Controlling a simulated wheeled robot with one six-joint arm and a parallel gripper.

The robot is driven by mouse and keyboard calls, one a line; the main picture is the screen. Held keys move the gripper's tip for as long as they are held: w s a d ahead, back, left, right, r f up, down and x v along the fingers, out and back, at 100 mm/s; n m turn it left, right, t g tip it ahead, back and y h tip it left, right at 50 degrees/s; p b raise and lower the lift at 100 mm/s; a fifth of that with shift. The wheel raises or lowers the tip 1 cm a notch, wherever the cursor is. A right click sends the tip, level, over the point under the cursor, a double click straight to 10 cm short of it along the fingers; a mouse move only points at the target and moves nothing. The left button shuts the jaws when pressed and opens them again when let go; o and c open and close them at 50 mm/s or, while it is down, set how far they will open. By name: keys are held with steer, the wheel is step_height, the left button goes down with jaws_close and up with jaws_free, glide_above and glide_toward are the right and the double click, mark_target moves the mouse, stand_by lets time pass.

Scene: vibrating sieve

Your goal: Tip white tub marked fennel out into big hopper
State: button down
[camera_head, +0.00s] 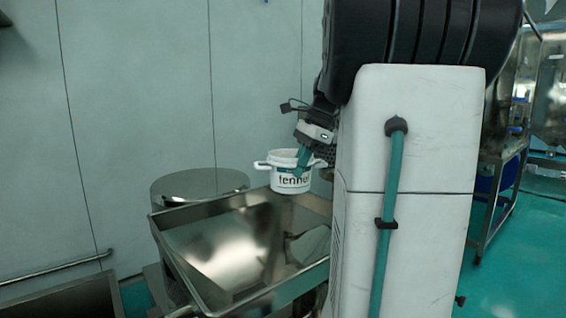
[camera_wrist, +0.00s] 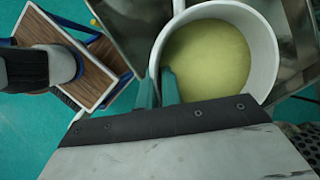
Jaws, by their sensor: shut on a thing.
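The white tub marked fennel (camera_head: 291,181) is upright, at the back rim of the big hopper (camera_head: 181,223) in the head view. Part of its lettering is covered by a gripper finger. My gripper (camera_head: 303,160) is shut on the tub's near wall from above. In the wrist view the gripper (camera_wrist: 158,90) shows its teal fingers at the left side of the tub (camera_wrist: 263,42). The tub holds a yellow-green powder with a level surface. The hopper is a wide shiny metal pan, and its inside looks empty where I can see it.
A round metal drum lid (camera_head: 200,185) stands behind the hopper. A metal frame with blue parts (camera_head: 495,190) stands at the right. In the wrist view a wood-topped stand (camera_wrist: 50,45) is at the upper left. My arm hides the hopper's right side.

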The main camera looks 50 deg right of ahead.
steer(key=shift+w, duration=0.1)
steer(key=t+y, duration=0.1)
steer(key=y, duration=0.2)
steer(key=shift+d+f, duration=0.1)
steer(key=shift+d, duration=0.05)
steer(key=shift+m+t+y, duration=0.3)
steer(key=shift+y, duration=0.8)
steer(key=shift+r+t+y, duration=0.6)
steer(key=shift+r+y, duration=0.55)
steer(key=shift+y, duration=0.55)
